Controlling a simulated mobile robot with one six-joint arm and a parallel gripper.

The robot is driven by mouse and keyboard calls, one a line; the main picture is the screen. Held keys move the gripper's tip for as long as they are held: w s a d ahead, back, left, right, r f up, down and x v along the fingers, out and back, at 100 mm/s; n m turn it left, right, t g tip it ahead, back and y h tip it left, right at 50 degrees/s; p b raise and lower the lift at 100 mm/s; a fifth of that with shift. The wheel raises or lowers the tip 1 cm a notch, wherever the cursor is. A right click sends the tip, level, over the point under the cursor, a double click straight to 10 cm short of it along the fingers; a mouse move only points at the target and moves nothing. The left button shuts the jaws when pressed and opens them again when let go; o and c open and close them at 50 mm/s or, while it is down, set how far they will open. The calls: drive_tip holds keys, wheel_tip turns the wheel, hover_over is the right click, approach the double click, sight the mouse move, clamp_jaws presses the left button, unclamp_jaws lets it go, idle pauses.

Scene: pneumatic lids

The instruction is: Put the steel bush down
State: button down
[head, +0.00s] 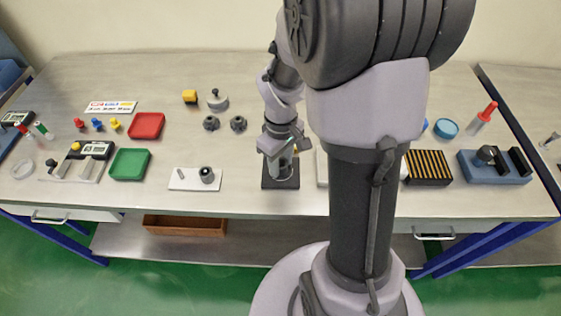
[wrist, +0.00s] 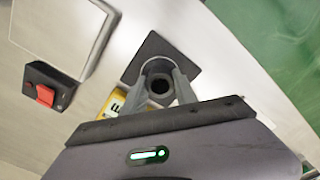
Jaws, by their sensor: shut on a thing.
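My gripper (head: 284,162) is shut on the steel bush (wrist: 160,66), a grey ring with a dark hole, seen end-on between the two fingers in the wrist view. The gripper (wrist: 160,88) points down at a dark square pad (wrist: 147,50) near the front edge of the bench. In the head view the pad (head: 268,184) lies right under the gripper, and the fingers partly hide the bush. I cannot tell whether the bush touches the pad or hangs just above it.
A white plate (head: 185,184) with a pin and a dark round part lies left of the pad. A red button box (wrist: 48,92) and a yellow labelled thing (wrist: 113,103) are near the gripper. Green (head: 129,164) and red (head: 147,125) trays stand farther left. My arm hides the bench's middle right.

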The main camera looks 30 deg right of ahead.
drive_tip(key=c, duration=1)
unclamp_jaws()
drive_tip(key=shift+o, duration=0.2)
drive_tip(key=shift+r+p, duration=0.35)
wheel_tip(320, 180, up, 13)
drive_tip(key=p, duration=0.5)
drive_tip(key=s+a+r+m+t+y, duration=0.1)
drive_tip(key=s+a+r+m+t, duration=0.2)
drive_tip(key=s+a+r, duration=0.2)
drive_tip(key=s+a+r+m+t+y, duration=0.1)
drive_tip(key=s+a+r+m, duration=0.3)
drive_tip(key=a, duration=0.5)
drive_tip(key=shift+s+a+r+m+t, duration=0.3)
drive_tip(key=shift+s+r+t, duration=0.55)
drive_tip(key=shift+s, duration=0.35)
